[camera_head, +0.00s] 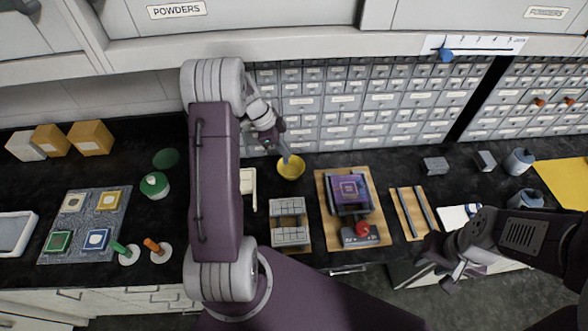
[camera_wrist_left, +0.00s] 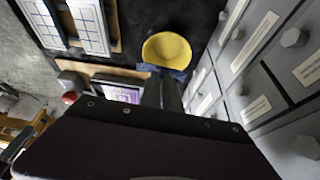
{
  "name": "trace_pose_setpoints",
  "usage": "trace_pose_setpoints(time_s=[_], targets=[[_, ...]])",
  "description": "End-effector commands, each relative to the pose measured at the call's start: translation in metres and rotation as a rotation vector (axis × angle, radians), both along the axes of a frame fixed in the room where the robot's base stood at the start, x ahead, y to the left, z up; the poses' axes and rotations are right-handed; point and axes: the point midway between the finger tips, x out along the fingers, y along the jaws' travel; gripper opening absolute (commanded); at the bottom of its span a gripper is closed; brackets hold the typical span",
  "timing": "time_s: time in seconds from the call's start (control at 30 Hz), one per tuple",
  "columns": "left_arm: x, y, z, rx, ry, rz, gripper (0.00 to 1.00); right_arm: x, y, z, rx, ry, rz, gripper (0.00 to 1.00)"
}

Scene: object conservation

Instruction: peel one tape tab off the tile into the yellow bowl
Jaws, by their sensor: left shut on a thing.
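The yellow bowl (camera_head: 291,170) stands on the dark counter in front of the drawer wall; the left wrist view shows it too (camera_wrist_left: 167,48). My left gripper (camera_head: 285,157) is at the bowl's back rim in the head view. In the left wrist view its fingers (camera_wrist_left: 164,90) are shut on a small dark blue strip (camera_wrist_left: 178,74), apparently a tape tab, close to the bowl's rim. The tile (camera_head: 348,188), purple with a square pattern, sits in a dark holder on a wooden board. My right gripper (camera_head: 458,277) is empty near the counter's front edge; its finger gap is unclear.
A grey block rack (camera_head: 290,236) stands left of the tile board. A red knob (camera_head: 362,228) is in front of the tile. A board with two rods (camera_head: 414,212) lies right of it. Grey drawers (camera_head: 340,110) rise close behind the bowl.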

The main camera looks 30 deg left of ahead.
Motion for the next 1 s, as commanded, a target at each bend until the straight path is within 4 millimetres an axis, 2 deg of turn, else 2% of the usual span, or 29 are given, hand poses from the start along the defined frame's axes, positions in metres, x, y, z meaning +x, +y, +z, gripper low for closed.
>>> trace_pose_setpoints(time_s=[0.17, 0.53, 0.83, 0.87, 0.9, 0.93, 1.0], targets=[[0.000, 0.000, -0.009, -0.001, 0.002, -0.001, 0.00, 0.000, 0.000, -0.005, 0.000, 0.000, 0.000, 0.36], [0.000, 0.000, -0.056, 0.000, 0.001, 0.000, 0.00, 0.000, 0.000, -0.028, 0.000, 0.000, 0.000, 0.36], [0.000, -0.001, -0.060, 0.000, 0.000, 0.000, 0.00, 0.000, 0.000, -0.027, 0.000, 0.000, 0.000, 0.36], [0.000, -0.001, -0.060, 0.000, 0.000, 0.000, 0.15, 0.000, 0.000, -0.027, 0.000, 0.000, 0.000, 0.36], [0.000, -0.001, -0.060, 0.000, 0.000, 0.000, 0.26, 0.000, 0.000, -0.027, 0.000, 0.000, 0.000, 0.36], [0.000, -0.001, -0.060, 0.000, 0.000, 0.000, 0.32, 0.000, 0.000, -0.027, 0.000, 0.000, 0.000, 0.36], [0.000, -0.001, -0.060, 0.000, 0.000, 0.000, 0.32, 0.000, 0.000, -0.027, 0.000, 0.000, 0.000, 0.36]])
